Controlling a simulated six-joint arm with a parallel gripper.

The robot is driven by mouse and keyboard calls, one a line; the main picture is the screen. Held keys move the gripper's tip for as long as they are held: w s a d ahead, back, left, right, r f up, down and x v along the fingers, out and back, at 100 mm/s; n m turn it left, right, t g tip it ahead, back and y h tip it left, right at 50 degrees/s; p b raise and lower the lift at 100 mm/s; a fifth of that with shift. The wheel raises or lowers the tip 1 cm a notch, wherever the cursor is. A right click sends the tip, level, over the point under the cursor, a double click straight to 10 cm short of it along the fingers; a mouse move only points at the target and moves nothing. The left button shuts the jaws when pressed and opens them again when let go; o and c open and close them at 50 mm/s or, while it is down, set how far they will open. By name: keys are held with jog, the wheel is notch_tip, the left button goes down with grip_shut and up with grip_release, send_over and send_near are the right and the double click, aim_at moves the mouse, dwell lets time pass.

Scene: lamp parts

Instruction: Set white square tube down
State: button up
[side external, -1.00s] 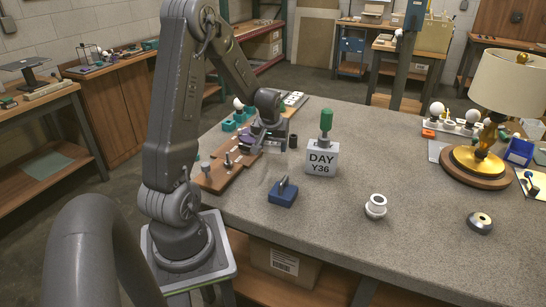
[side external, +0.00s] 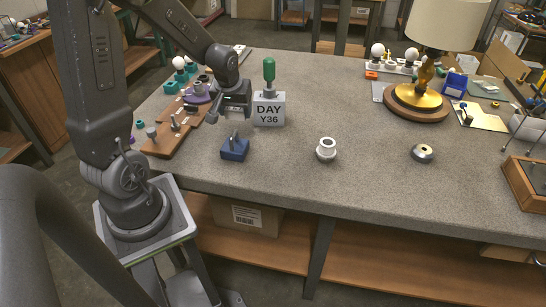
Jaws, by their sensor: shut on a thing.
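My gripper (side external: 232,112) is low over the left part of the grey table, just left of the white block marked DAY Y36 (side external: 269,116) and behind the small blue block (side external: 235,149). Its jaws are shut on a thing. The thing is too small and too hidden by the dark jaws to make out, so I cannot see the white square tube clearly or tell whether it touches the table. A white round collar (side external: 326,150) stands apart, to the right on the open table.
A brown wooden board with fittings (side external: 170,137) lies left of my gripper. A green-handled tool (side external: 268,72) stands at the white block. The table's front middle is clear.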

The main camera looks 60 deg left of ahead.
jog(key=d, duration=0.5)
send_over(281, 164)
jog(key=shift+m, duration=0.3)
jog(key=f, duration=0.6)
jog(key=shift+s+d+f, duration=0.2)
jog(key=shift+s+f, duration=0.15)
jog(key=shift+s, duration=0.05)
jog(key=shift+w+d+f, duration=0.1)
jog(key=shift+f, duration=1.95)
jog(key=shift+f, duration=0.1)
jog(key=o, duration=0.9)
